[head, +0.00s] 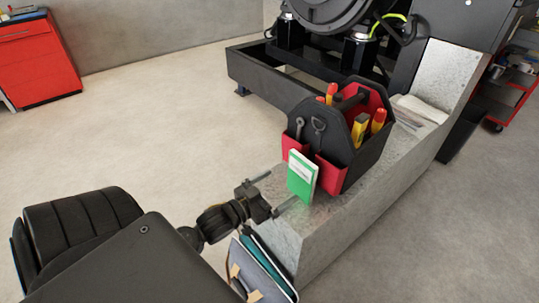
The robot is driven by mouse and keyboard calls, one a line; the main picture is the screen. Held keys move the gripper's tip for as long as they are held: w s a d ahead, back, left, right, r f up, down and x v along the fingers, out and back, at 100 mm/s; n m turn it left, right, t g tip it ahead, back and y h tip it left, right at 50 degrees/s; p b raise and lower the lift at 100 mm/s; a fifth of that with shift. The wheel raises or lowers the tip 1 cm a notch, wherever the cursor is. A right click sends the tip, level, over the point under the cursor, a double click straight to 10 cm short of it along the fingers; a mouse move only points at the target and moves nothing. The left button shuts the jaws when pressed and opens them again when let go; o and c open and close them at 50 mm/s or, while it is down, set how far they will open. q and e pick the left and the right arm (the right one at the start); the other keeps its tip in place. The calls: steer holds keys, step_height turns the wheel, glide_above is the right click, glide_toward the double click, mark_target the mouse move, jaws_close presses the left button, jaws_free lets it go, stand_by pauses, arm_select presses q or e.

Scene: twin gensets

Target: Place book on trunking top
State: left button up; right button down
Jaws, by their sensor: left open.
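A green and white book (302,177) stands upright on the grey metal trunking top (322,218), close to its near end. It is right in front of the black and red tool bag; I cannot tell if they touch. My left gripper (279,190) is open, its two fingers apart and pointing towards the book. The fingertips are close to the book's left side, and nothing shows held between them. Whether a fingertip touches the book is unclear. My right gripper is not in view.
The tool bag (342,140) with several tools fills the trunking behind the book. Papers or cloth (420,109) lie farther along. Folders (262,268) hang or lean at the trunking's near end. The black genset frame (262,84) stands behind; open floor lies left.

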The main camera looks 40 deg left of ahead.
arm_select(q)
steer(key=s+d+f+g+y, duration=0.1)
steer(key=s+d+f+g, duration=0.3)
steer(key=s+f+g, duration=0.3)
steer(key=s+d+f+g+y, duration=0.2)
steer(key=s+f+g, duration=0.5)
steer(key=s+f, duration=0.4)
step_height(320, 180, down, 3)
steer(key=shift+s+d+f, duration=0.2)
steer(key=shift+s+d, duration=0.05)
steer(key=shift+d, duration=0.65)
